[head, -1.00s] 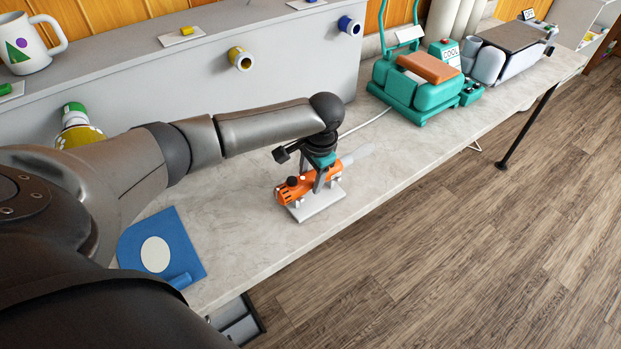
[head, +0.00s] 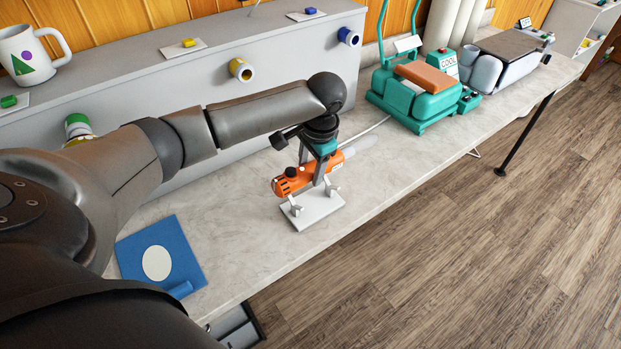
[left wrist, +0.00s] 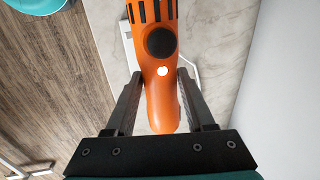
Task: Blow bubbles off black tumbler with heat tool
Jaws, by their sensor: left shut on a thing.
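The orange heat tool (head: 292,181) with a grey nozzle is held in my left gripper (head: 322,178), a little above its white stand (head: 318,208) on the bench. In the left wrist view the orange body (left wrist: 160,85) lies between the two dark fingers of my left gripper (left wrist: 158,80). A round black part and a small lit white spot show on it. I cannot pick out a black tumbler in either view. My right gripper is not in view.
A blue mat (head: 190,240) with a white oval lies front left. A teal press (head: 425,100) stands farther along the bench (head: 240,215). A grey shelf (head: 300,50) with a mug (head: 30,55) and vinyl rolls (head: 241,70) runs behind. The bench's front edge is close to the stand.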

